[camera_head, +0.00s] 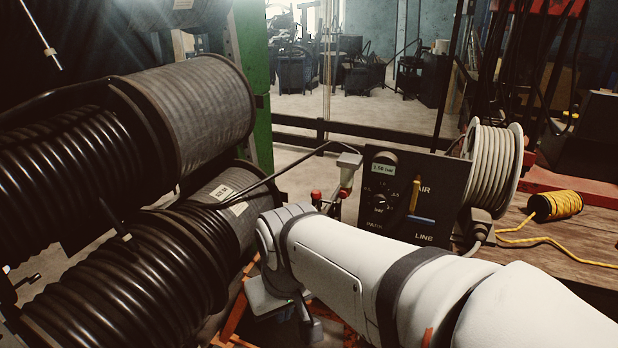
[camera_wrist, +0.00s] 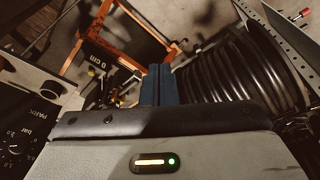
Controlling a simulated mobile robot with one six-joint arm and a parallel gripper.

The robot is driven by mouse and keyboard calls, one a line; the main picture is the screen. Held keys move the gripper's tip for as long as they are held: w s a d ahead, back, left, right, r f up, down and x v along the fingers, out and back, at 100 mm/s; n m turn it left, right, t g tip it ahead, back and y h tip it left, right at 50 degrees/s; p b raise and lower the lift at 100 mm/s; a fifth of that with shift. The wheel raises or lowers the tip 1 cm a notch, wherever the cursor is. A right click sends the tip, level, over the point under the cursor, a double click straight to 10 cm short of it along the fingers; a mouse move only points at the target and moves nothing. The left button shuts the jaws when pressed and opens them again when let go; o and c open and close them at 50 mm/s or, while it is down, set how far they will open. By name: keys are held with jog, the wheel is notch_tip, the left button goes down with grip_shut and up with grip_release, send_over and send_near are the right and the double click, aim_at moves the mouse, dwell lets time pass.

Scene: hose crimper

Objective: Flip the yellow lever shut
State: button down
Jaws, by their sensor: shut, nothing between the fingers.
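The yellow lever (camera_head: 414,196) stands nearly upright on the face of a dark control panel (camera_head: 375,225), under the word AIR. A short blue bar (camera_head: 422,219) lies almost flat just below it, above the word LINE. My gripper shows in the wrist view (camera_wrist: 159,85), its two dark blue fingers together and empty. In the head view my white arm passes in front of the panel's lower part, and the fingertips cannot be made out. Part of the panel shows at the left of the wrist view (camera_wrist: 22,112), but the lever cannot be made out there. The gripper is apart from the lever.
Large black hose reels (camera_head: 120,270) fill the left side. A grey hose reel (camera_head: 494,172) stands right of the panel. A yellow cord spool (camera_head: 556,205) lies on the wooden bench (camera_head: 560,245). In the wrist view, an orange frame (camera_wrist: 101,22) and black hose (camera_wrist: 240,80) lie beyond the fingers.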

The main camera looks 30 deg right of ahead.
jog(key=w+d+m+g+h+p, duration=0.1)
jog(key=w+d+g+h, duration=0.2)
jog(key=d+h, duration=0.35)
jog(key=w+d+m+g+h+p, duration=0.1)
jog(key=w+d+g+h+p, duration=0.15)
jog(key=d, duration=0.75)
jog(key=w+d+r+h, duration=0.1)
jog(key=w+d+h, duration=0.2)
jog(key=w+h, duration=0.1)
jog(key=w+d+r+n+t+h, duration=0.1)
jog(key=w+d+h, duration=0.2)
jog(key=w+h, duration=0.2)
jog(key=shift+w, duration=1.25)
jog(key=shift+d+r, duration=0.1)
jog(key=shift+d, duration=0.1)
